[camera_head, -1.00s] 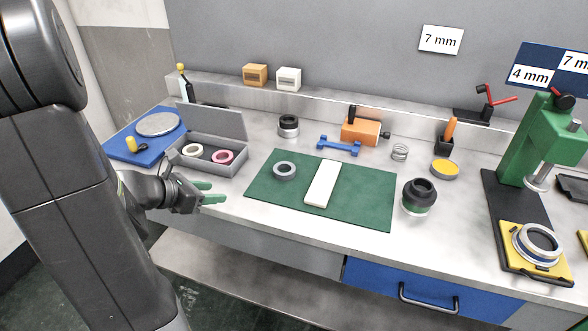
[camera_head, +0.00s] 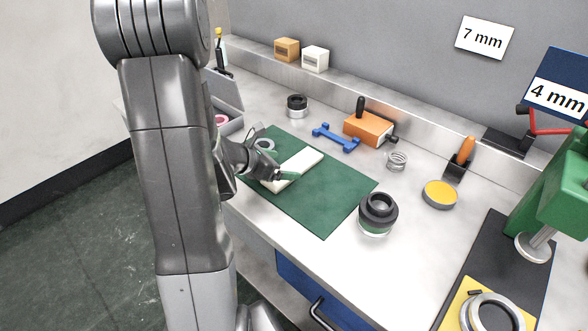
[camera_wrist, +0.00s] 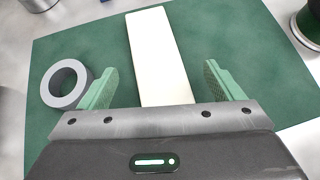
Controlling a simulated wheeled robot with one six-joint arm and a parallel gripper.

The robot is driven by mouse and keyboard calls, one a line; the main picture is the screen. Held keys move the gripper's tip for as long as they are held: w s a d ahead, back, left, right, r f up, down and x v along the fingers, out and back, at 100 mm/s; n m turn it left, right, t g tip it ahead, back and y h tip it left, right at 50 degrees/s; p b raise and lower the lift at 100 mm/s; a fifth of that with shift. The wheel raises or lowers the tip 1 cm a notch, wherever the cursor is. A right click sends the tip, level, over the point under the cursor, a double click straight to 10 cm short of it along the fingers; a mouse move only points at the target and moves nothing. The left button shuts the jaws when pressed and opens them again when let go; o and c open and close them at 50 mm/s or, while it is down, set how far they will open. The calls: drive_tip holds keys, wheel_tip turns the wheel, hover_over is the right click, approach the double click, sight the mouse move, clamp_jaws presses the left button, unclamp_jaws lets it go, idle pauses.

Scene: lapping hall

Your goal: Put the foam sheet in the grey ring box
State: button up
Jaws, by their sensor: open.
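The foam sheet (camera_head: 302,165) is a flat cream-white strip lying on the green mat (camera_head: 326,213). In the wrist view the foam sheet (camera_wrist: 157,52) runs away from me between the fingers. My gripper (camera_head: 275,162) is open over the mat, and its green fingers (camera_wrist: 172,85) stand apart on either side of the strip's near part.
A grey ring (camera_wrist: 66,83) lies on the mat just left of the fingers. The mat's right part is clear.

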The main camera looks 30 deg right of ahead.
sight(294, 166)
drive_tip(key=shift+f+x, duration=0.2)
drive_tip(key=shift+x, duration=1.75)
drive_tip(key=shift+w+a, duration=0.2)
drive_tip(key=shift+c, duration=0.5)
drive_tip(key=c, duration=1)
drive_tip(key=shift+r, duration=0.1)
